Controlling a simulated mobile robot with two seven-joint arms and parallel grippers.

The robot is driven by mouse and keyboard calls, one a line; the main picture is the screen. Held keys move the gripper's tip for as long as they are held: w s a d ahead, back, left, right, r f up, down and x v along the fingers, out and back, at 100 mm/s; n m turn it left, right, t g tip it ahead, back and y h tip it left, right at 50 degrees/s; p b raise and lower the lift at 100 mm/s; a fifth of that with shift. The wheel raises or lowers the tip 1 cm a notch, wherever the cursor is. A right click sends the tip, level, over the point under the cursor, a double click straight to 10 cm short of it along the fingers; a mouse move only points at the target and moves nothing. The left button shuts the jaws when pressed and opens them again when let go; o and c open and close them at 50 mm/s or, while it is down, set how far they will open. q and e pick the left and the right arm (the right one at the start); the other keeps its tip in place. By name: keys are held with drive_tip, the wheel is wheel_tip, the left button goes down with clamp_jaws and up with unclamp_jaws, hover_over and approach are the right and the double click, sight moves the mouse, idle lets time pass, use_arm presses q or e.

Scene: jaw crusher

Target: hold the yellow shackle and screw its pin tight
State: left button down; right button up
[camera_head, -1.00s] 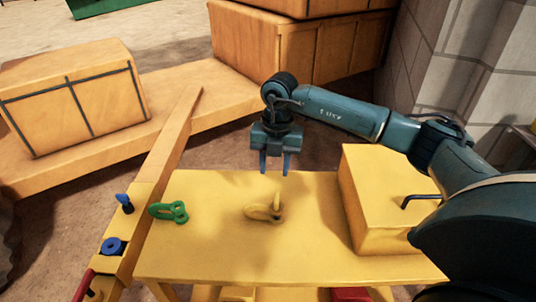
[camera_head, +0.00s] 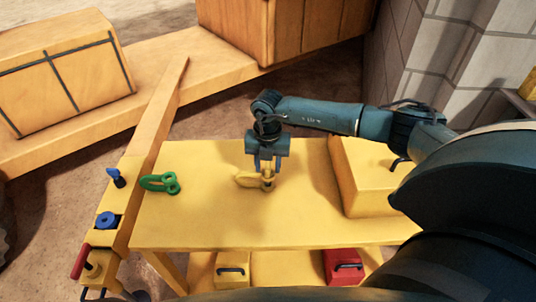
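The yellow shackle (camera_head: 246,180) lies on the yellow table (camera_head: 200,220), near the middle of its top. Its upright pin end is partly hidden by my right gripper. My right gripper (camera_head: 267,168) points straight down over the right end of the shackle. My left gripper is not in view.
A green shackle (camera_head: 160,183) lies at the table's left edge. A yellow box (camera_head: 370,180) with a dark handle stands on the right. A narrow yellow beam (camera_head: 105,240) at the left bears blue and red parts. A red box (camera_head: 343,267) sits below the tabletop.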

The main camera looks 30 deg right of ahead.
drive_tip(key=shift+f, duration=0.2)
clamp_jaws()
unclamp_jaws()
idle(0.4)
wheel_tip(320, 180, up, 13)
drive_tip(key=shift+r, duration=0.15)
idle(0.4)
